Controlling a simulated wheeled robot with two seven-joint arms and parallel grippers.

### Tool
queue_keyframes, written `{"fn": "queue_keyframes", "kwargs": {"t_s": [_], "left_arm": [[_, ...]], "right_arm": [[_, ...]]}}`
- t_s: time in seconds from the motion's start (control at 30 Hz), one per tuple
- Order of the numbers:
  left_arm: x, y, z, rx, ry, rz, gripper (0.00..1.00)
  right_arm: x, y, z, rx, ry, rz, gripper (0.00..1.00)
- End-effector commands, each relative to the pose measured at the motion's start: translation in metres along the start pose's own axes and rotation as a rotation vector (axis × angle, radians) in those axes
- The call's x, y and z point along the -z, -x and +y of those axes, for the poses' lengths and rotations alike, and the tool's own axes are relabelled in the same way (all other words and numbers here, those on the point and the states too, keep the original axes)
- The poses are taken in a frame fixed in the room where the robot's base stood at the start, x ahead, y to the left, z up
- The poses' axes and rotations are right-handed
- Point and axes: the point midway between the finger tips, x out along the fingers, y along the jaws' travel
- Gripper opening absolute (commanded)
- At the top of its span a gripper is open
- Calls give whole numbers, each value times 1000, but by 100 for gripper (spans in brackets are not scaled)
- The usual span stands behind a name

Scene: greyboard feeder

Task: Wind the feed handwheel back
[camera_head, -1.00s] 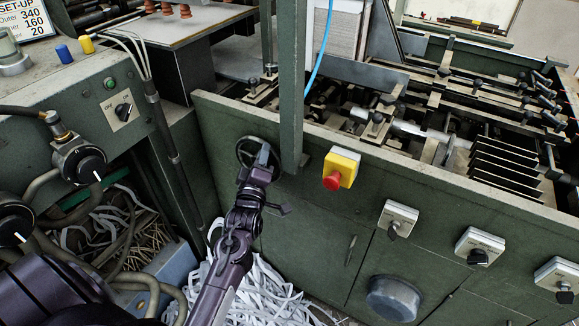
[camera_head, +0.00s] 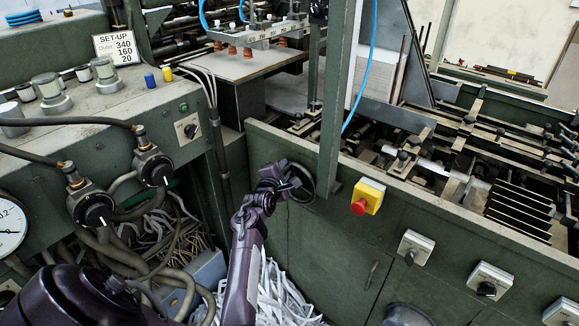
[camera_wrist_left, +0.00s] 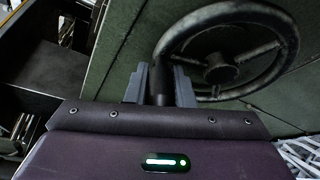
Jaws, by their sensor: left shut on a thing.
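The feed handwheel (camera_head: 310,183) is a dark spoked ring on the green front panel of the machine, left of the yellow box with the red button. In the left wrist view the handwheel (camera_wrist_left: 293,48) fills the upper right, with its hub and spokes showing. My left gripper (camera_head: 288,186) reaches up to the wheel's left side and covers part of it. In the left wrist view my left gripper (camera_wrist_left: 160,88) has its two grey fingers shut on a dark upright handle (camera_wrist_left: 160,84) at the wheel's near left edge. My right gripper is out of view.
A red stop button on a yellow box (camera_head: 367,198) sits right of the wheel, beside a green post (camera_head: 336,100). Rotary switches (camera_head: 415,246) line the panel. Hoses and dials (camera_head: 95,208) crowd the left. Paper strips (camera_head: 285,295) lie below.

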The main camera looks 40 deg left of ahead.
Motion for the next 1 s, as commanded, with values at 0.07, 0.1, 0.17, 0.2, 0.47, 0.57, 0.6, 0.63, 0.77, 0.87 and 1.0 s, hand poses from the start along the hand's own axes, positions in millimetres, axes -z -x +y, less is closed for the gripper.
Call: {"fn": "queue_keyframes", "kwargs": {"t_s": [0.07,0.1,0.17,0.2,0.47,0.57,0.6,0.63,0.77,0.87,1.0], "left_arm": [[4,-2,7,22,68,2,0],[6,-3,7,38,102,2,0],[10,-5,7,59,155,2,0],[13,-6,7,74,190,1,0],[29,-13,2,167,419,1,0],[35,-15,-1,204,505,0,0],[38,-16,-3,219,542,1,0],[40,-17,-4,229,567,0,0],[47,-20,-9,277,682,-1,0],[52,-22,-14,314,770,-1,0],[58,-25,-21,364,892,-2,0]], "right_arm": [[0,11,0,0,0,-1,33],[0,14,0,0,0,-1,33],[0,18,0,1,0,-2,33],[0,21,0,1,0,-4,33],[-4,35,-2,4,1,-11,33],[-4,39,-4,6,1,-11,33],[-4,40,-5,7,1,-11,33],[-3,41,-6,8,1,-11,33],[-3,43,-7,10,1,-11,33],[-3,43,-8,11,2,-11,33],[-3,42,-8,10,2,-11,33]]}}
